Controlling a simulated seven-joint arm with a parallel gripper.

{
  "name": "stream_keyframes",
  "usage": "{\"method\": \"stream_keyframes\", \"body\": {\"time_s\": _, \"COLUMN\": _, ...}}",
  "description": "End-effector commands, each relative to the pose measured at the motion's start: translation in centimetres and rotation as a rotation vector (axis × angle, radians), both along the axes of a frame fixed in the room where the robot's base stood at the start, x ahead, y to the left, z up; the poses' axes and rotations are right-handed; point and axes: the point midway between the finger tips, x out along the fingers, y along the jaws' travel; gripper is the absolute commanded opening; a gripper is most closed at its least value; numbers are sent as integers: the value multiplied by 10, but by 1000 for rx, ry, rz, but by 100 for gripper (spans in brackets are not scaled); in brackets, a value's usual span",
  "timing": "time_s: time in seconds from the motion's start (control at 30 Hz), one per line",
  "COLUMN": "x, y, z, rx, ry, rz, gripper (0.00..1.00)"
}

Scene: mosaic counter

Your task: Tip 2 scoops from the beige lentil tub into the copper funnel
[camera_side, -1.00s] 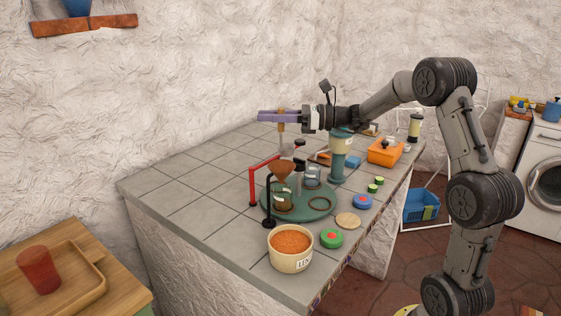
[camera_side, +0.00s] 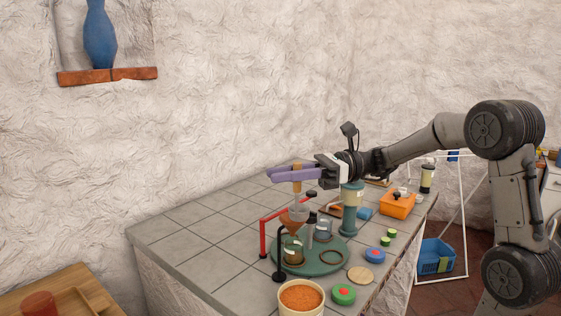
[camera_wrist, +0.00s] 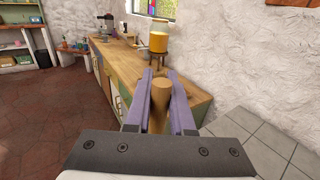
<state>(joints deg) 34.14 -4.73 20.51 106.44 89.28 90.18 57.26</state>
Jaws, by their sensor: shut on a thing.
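My gripper (camera_side: 290,173), with purple fingers, is shut on the brown handle (camera_side: 297,187) of a scoop. In the wrist view the round handle (camera_wrist: 160,95) stands between the two fingers (camera_wrist: 160,78). The scoop's pale, see-through cup (camera_side: 298,211) hangs low at the copper funnel (camera_side: 290,226), overlapping its top in the side view. I cannot tell whether the cup holds lentils or touches the funnel. The beige lentil tub (camera_side: 301,312), full of orange lentils (camera_side: 301,296), stands at the counter's front edge, cut off by the frame.
The funnel stands over a glass jar (camera_side: 292,250) on a green round base (camera_side: 320,262), between red (camera_side: 262,238) and black (camera_side: 281,255) posts. A teal cylinder (camera_side: 350,212) and orange box (camera_side: 397,206) stand to the right. The counter's left side (camera_side: 195,230) is clear.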

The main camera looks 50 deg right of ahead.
Motion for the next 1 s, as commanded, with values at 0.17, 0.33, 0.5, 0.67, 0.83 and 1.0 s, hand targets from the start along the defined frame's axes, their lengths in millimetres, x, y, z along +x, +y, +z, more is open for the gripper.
{"method": "stream_keyframes", "body": {"time_s": 0.17, "x": -30, "y": 26, "z": 0, "rx": 6, "ry": 1, "rz": 90, "gripper": 0}}
{"method": "stream_keyframes", "body": {"time_s": 0.33, "x": -43, "y": 36, "z": -15, "rx": 14, "ry": 9, "rz": 132, "gripper": 0}}
{"method": "stream_keyframes", "body": {"time_s": 0.5, "x": -43, "y": 36, "z": -50, "rx": 15, "ry": 9, "rz": 130, "gripper": 0}}
{"method": "stream_keyframes", "body": {"time_s": 0.67, "x": -43, "y": 36, "z": -85, "rx": 15, "ry": 8, "rz": 131, "gripper": 0}}
{"method": "stream_keyframes", "body": {"time_s": 0.83, "x": -43, "y": 35, "z": -111, "rx": 12, "ry": 6, "rz": 130, "gripper": 0}}
{"method": "stream_keyframes", "body": {"time_s": 1.0, "x": -43, "y": 35, "z": -120, "rx": 10, "ry": 3, "rz": 129, "gripper": 0}}
